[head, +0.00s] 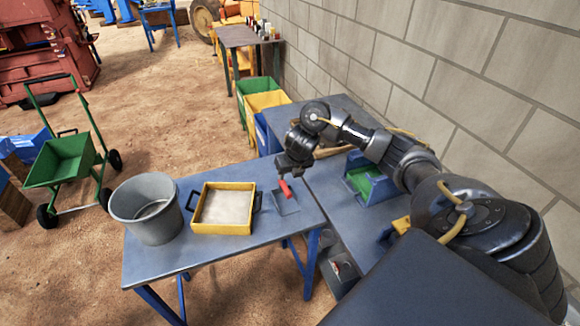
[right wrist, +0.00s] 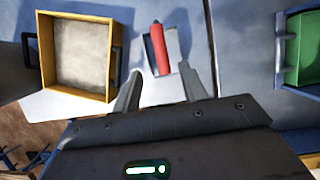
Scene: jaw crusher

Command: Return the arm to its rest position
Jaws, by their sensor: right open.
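My right gripper (head: 284,172) is over the right end of the blue-grey table. In the right wrist view its two fingers (right wrist: 158,88) are spread, with nothing held between them. A red handle (head: 286,189) is just below the gripper in the head view. In the right wrist view the red handle (right wrist: 160,48) lies beyond the fingertips, by a small square grey metal piece (right wrist: 175,45); I cannot tell whether they are joined. My right arm reaches in from the right, bent over the side table. My left gripper is not in view.
A yellow-rimmed sand tray (head: 222,231) and a grey bucket (head: 122,211) stand on the table (head: 160,267). A blue holder with a green inside (head: 365,184) is under my right forearm. A block wall (head: 455,75) runs along the right. A green cart (head: 65,160) is at left.

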